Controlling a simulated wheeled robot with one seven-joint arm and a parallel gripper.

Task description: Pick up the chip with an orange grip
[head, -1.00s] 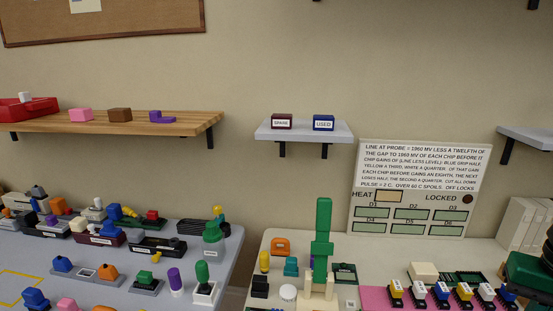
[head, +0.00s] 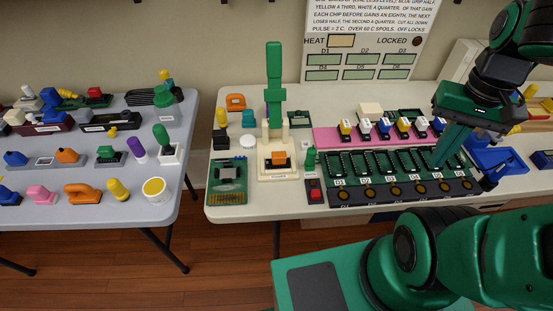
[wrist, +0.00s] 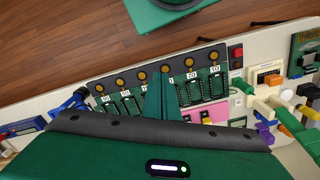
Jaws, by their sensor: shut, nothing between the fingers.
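An orange block (head: 278,158), which looks like the chip's orange grip, sits in a cream stand (head: 291,171) on the right table. It also shows in the wrist view (wrist: 272,79), at the right. In the wrist view my fingers (wrist: 163,75) overlap the board.
A tall green lever (head: 274,75) rises behind the cream stand. A red-button box (head: 315,190) and a green circuit board (head: 227,180) flank the stand. Other orange pieces include an arch (head: 236,102).

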